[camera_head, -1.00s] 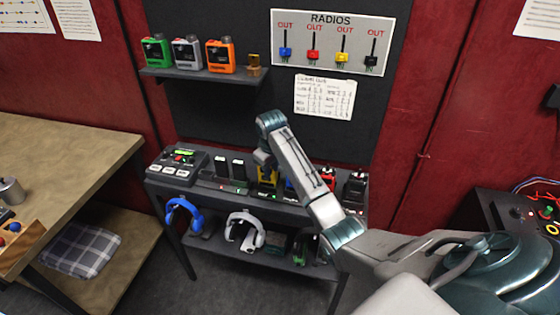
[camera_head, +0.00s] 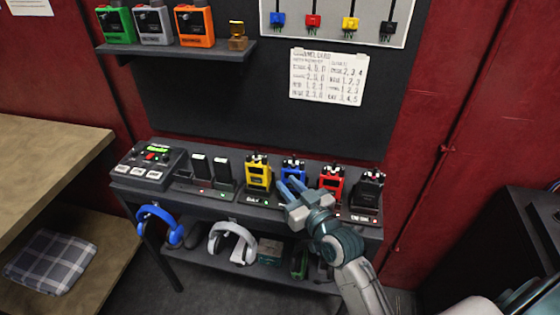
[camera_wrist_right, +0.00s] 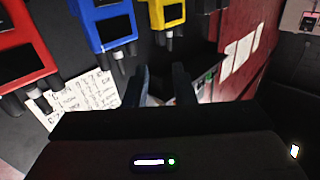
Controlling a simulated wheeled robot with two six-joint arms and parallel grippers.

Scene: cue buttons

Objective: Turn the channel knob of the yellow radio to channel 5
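The yellow radio (camera_head: 258,176) stands upright in the charger row on the shelf, with small knobs on its top; the channel number cannot be read. It also shows partly, upside down, in the right wrist view (camera_wrist_right: 167,14). My right gripper (camera_head: 288,186) is in front of the blue radio (camera_head: 293,170), to the right of the yellow one and apart from it. Its two fingers (camera_wrist_right: 162,84) stand apart with nothing visible between them. My left gripper is not in view.
A red radio (camera_head: 331,180) and a black radio (camera_head: 369,190) stand to the right. Two dark handsets and a console (camera_head: 150,165) stand left. A written card (camera_head: 328,75) is on the board above.

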